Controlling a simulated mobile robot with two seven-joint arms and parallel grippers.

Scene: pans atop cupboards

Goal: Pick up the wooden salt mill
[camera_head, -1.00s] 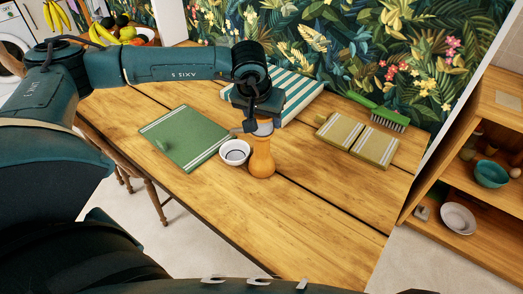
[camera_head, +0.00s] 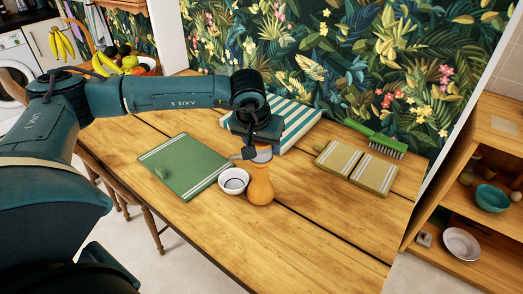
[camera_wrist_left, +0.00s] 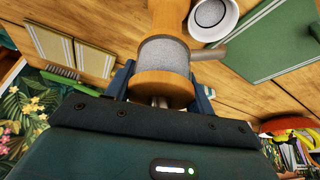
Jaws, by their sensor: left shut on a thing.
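The wooden salt mill (camera_head: 261,186) is orange-brown with a grey band near its top. It stands upright on the wooden table, just right of a small white bowl (camera_head: 233,181). My left gripper (camera_head: 258,150) is above it and shut on its upper end. In the left wrist view the mill (camera_wrist_left: 162,55) runs up the picture, with the gripper's fingers (camera_wrist_left: 163,92) on both sides of its wooden top. I cannot make out any gap under the mill's base. My right gripper is not in view.
A green cloth (camera_head: 184,165) lies left of the bowl. A striped teal-and-white item (camera_head: 297,118) lies behind the gripper. Tan folded cloths (camera_head: 356,167) and a green brush (camera_head: 376,138) lie right. Open shelves (camera_head: 470,215) stand at the right edge. The table's front is clear.

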